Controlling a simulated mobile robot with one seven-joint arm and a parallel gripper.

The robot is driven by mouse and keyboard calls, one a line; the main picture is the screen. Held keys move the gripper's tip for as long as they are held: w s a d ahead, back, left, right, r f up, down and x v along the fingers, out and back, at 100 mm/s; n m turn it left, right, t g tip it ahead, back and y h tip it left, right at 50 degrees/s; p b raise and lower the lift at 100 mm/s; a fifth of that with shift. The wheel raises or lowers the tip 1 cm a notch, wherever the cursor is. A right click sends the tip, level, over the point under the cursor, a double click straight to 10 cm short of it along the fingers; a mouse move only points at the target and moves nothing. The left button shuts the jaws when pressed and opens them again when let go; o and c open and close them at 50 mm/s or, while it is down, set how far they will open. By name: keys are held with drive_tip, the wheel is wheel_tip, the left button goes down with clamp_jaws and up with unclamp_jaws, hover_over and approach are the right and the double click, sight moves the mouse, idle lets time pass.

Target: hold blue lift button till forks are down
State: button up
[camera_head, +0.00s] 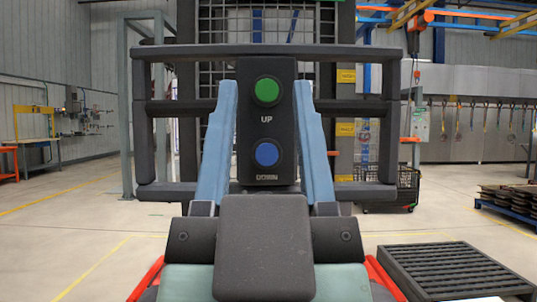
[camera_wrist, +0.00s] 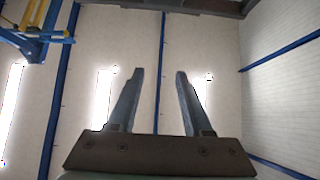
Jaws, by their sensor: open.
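The blue button (camera_head: 267,154), labelled DOWN, is on the lower part of a dark upright control panel (camera_head: 267,122) in the head view. A green button (camera_head: 266,91), labelled UP, is above it. My gripper (camera_head: 264,88) points upward in front of the panel. Its two blue-grey fingers stand apart on either side of the buttons in the picture. In the wrist view my gripper (camera_wrist: 160,72) is open, with nothing between its fingers. I see no contact with the blue button. I cannot make out the forks.
A dark rail frame (camera_head: 160,107) surrounds the panel. A slatted dark platform (camera_head: 450,270) is at lower right, with a pallet of stacked parts (camera_head: 510,200) beyond. A wire basket (camera_head: 400,185) stands behind the frame. Open floor (camera_head: 70,220) lies to the left.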

clamp_jaws()
idle(1.7)
